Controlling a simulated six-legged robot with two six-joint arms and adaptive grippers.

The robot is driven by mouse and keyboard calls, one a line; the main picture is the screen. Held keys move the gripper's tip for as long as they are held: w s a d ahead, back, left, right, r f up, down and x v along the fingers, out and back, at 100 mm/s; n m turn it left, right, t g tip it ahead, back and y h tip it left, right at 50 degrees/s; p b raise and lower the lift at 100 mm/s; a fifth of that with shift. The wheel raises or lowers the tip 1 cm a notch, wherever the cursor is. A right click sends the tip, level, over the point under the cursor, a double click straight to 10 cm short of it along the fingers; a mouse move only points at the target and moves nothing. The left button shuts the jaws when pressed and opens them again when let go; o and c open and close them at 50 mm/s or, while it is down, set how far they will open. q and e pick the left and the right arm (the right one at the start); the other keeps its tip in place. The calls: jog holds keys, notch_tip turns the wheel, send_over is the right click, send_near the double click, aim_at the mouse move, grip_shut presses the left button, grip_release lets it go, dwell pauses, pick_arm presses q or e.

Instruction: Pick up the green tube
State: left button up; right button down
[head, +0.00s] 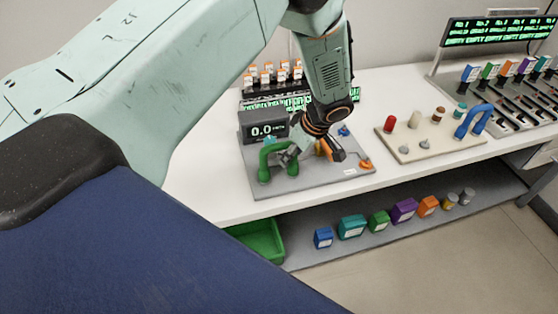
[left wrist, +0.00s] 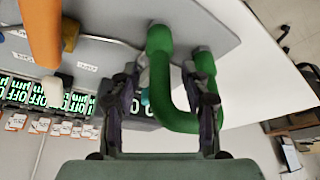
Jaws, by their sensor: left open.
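The green tube (head: 265,160) is a U-shaped pipe standing on a grey board on the white table, upright with both ends down at the board. My left gripper (head: 290,154) is at the tube's right side in the head view, partly covering it. In the left wrist view the green tube (left wrist: 180,122) shows its bend between the two fingers of my left gripper (left wrist: 160,112). The fingers are apart; the right one overlaps one leg of the tube. I cannot tell whether they touch it. My right gripper is not in view.
A display reading 0.0 (head: 268,130) stands just behind the tube. An orange part (head: 324,147) is close to the gripper's right. A beige board (head: 425,142) with a blue U-tube (head: 475,120) is further right. A green bin (head: 258,240) and coloured boxes sit on the lower shelf.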

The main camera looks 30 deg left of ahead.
pick_arm(q)
jog(key=shift+c, duration=0.4)
grip_shut()
